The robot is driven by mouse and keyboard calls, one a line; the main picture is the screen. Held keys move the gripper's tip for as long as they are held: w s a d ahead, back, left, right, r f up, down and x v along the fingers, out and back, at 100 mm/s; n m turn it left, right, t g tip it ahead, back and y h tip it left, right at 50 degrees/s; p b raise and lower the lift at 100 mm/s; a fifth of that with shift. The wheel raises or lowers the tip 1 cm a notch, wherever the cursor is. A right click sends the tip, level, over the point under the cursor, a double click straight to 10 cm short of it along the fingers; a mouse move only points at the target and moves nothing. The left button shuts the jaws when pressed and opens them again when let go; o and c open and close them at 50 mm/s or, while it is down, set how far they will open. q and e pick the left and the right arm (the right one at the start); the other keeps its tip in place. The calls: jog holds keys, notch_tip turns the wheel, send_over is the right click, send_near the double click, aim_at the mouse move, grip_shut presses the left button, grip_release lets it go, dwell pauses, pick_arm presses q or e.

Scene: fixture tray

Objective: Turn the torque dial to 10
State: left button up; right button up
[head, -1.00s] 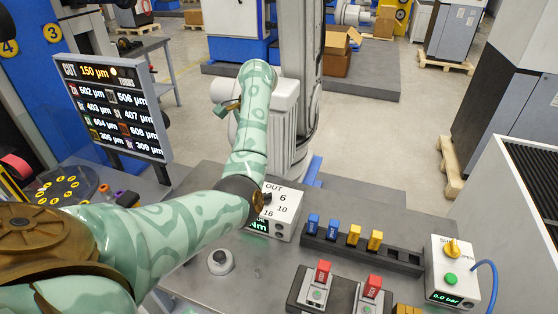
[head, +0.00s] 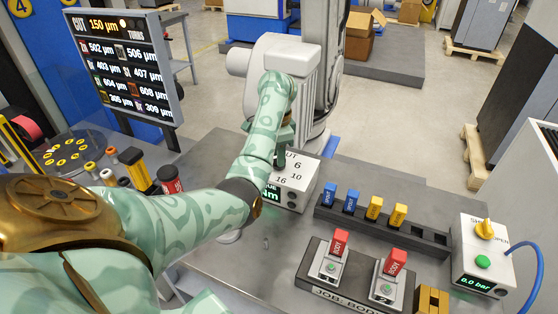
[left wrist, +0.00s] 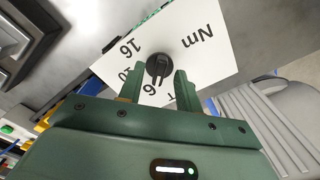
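The torque dial is a small black knob (left wrist: 157,67) on the white face of a box (head: 298,190) marked OUT, 6, 10 and 16. In the left wrist view its narrow grip points roughly towards the 6. My left gripper (head: 281,158) is over the box in the head view, partly hidden behind my own arm. In the left wrist view its two green fingers (left wrist: 156,80) are apart, one on each side of the knob's near end, with gaps showing. The green display (head: 271,193) reads Nm; its number is hidden. My right gripper is not in view.
Right of the box stands a dark rack (head: 385,232) with blue and yellow blocks. In front is a fixture tray (head: 345,296) with red blocks. A white valve box (head: 480,255) stands far right. A readings screen (head: 118,65) is at the back left.

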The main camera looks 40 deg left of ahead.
pick_arm(q)
jog(key=shift+f, duration=0.5)
jog(key=shift+c, duration=0.3)
grip_shut()
jog(key=m+p, duration=0.1)
jog(key=m, duration=0.4)
jog(key=m+p, duration=0.1)
jog(key=m, duration=0.4)
jog(key=shift+w+a, duration=0.1)
jog(key=shift+w, duration=0.05)
jog(key=shift+m, duration=0.3)
